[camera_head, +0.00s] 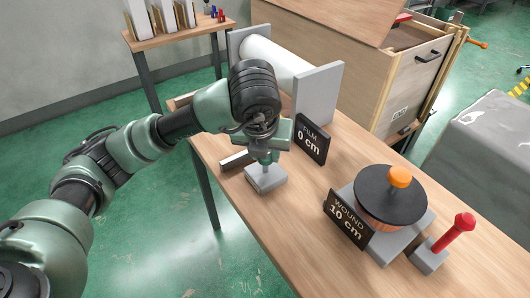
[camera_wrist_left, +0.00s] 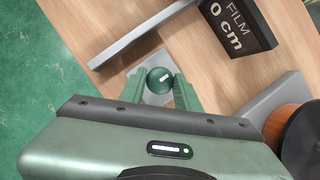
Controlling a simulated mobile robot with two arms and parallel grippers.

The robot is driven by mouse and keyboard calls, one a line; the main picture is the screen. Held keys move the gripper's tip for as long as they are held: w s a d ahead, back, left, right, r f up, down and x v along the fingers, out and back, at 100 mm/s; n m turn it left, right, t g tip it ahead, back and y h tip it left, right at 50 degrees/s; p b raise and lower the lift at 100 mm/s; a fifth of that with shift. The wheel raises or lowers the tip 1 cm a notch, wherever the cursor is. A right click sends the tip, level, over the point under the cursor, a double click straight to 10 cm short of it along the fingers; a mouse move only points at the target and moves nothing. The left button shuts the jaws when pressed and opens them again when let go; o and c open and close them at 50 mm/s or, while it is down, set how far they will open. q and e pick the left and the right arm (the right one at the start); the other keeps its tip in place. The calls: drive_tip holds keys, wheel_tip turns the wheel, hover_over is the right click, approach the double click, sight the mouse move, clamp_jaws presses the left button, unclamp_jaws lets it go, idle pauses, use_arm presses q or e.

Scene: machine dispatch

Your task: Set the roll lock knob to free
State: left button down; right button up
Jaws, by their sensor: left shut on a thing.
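The roll lock knob (camera_wrist_left: 160,80) is a round dark green knob with a white mark on top. It stands on a small grey base (camera_head: 266,180) near the left edge of the wooden table. My left gripper (camera_head: 266,156) comes down on it from above. In the left wrist view the two green fingers of my left gripper (camera_wrist_left: 159,90) are shut on the knob, one on each side. In the head view my gripper hides the knob, and I see no label for its settings. My right gripper is in neither view.
A white film roll (camera_head: 275,56) lies between grey plates behind the knob, beside a "FILM 0 cm" sign (camera_head: 311,138). To the right are a "WOUND 10 cm" sign (camera_head: 347,218), a winding disc (camera_head: 385,195) with an orange handle, and a red lever (camera_head: 455,232).

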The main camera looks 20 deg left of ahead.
use_arm(q)
drive_tip(key=c, duration=1)
unclamp_jaws()
drive_tip(key=shift+c, duration=0.2)
drive_tip(key=v, duration=0.7)
drive_tip(key=shift+r+p, duration=0.3)
drive_tip(key=shift+r, duration=0.1)
drive_tip(key=shift+s, duration=0.15)
